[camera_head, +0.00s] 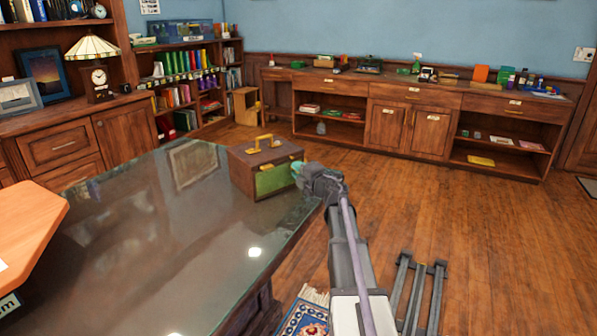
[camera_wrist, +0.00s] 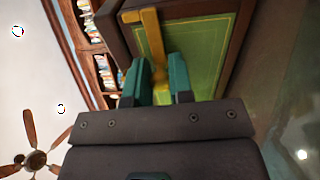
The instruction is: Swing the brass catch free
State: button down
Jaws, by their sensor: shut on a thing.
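A dark wooden box (camera_head: 246,172) with a green front panel (camera_head: 272,181) and a brass handle (camera_head: 263,144) on its lid stands on the glossy table. The brass catch (camera_wrist: 151,35) shows in the wrist view as a yellow bar lying across the box edge and the green panel (camera_wrist: 208,50). My gripper (camera_head: 298,172) is at the right end of the box front. In the wrist view its teal fingers (camera_wrist: 158,68) are on either side of the catch's lower end, shut on it. The fingers hide part of the catch.
The dark glossy table (camera_head: 130,255) is mostly bare left of the box. An orange surface (camera_head: 28,222) juts in at the left edge. Bookcases (camera_head: 190,90) and a long low cabinet (camera_head: 415,115) stand along the walls.

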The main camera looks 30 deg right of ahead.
dwell(0.3)
jog(key=c, duration=1)
grip_release()
jog(key=shift+c, duration=0.2)
jog(key=shift+s, duration=0.1)
jog(key=s+d, duration=0.1)
jog(key=s, duration=0.9)
jog(key=shift+s+d+f, duration=0.15)
jog(key=shift+s+f, duration=0.05)
jog(key=shift+s, duration=0.05)
